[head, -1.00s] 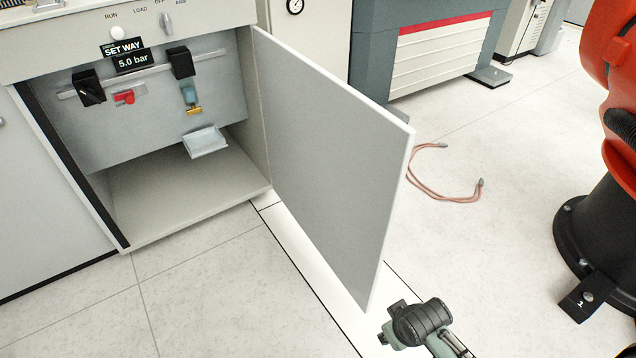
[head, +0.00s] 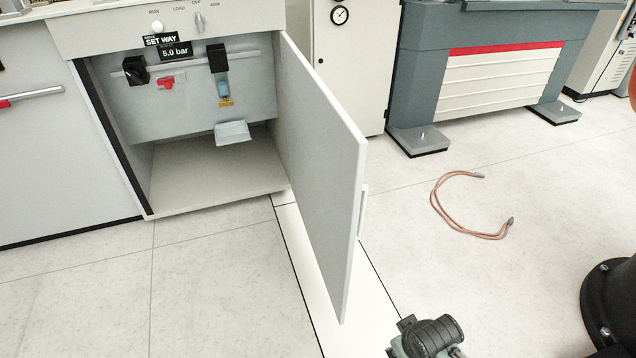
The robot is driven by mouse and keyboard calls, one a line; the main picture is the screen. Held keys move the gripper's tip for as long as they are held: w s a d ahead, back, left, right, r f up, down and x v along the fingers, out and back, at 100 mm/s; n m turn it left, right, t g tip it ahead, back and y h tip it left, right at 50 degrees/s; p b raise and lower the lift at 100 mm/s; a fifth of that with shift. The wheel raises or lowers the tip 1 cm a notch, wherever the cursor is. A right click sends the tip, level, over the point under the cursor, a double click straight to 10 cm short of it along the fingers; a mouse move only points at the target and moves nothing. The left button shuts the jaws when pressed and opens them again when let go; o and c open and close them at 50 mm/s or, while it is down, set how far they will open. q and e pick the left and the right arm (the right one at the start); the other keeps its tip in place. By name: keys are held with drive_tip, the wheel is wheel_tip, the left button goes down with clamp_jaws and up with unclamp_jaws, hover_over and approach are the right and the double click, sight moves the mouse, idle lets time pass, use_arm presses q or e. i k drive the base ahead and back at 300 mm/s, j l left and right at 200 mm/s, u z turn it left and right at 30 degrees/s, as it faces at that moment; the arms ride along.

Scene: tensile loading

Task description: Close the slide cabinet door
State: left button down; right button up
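The slide cabinet door (head: 315,165) is a flat light grey panel. It stands wide open, hinged at the right side of the cabinet opening and jutting out toward me. A pale handle (head: 363,212) shows past its free edge, on its outer face. The cabinet (head: 215,187) is open, with its inside visible. A dark, rounded joint of one of my arms (head: 432,335) shows at the bottom, right of the door's lower corner and apart from it in the picture. No gripper fingers can be made out in view.
Inside the cabinet are a rail with black holders, a red part (head: 166,82) and a small tray (head: 232,132). A copper-coloured cable (head: 447,218) lies on the floor at right. A grey machine (head: 500,80) stands behind. The floor before the cabinet is clear.

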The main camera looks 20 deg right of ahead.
sight(327, 151)
drive_tip(key=l+u, duration=0.2)
drive_tip(key=l, duration=0.35)
drive_tip(key=k+l+u, duration=0.15)
drive_tip(key=l, duration=0.4)
drive_tip(key=i+l, duration=0.1)
drive_tip(key=l, duration=0.3)
drive_tip(key=i+l+u, duration=0.15)
drive_tip(key=l, duration=0.6)
drive_tip(key=i+u, duration=0.05)
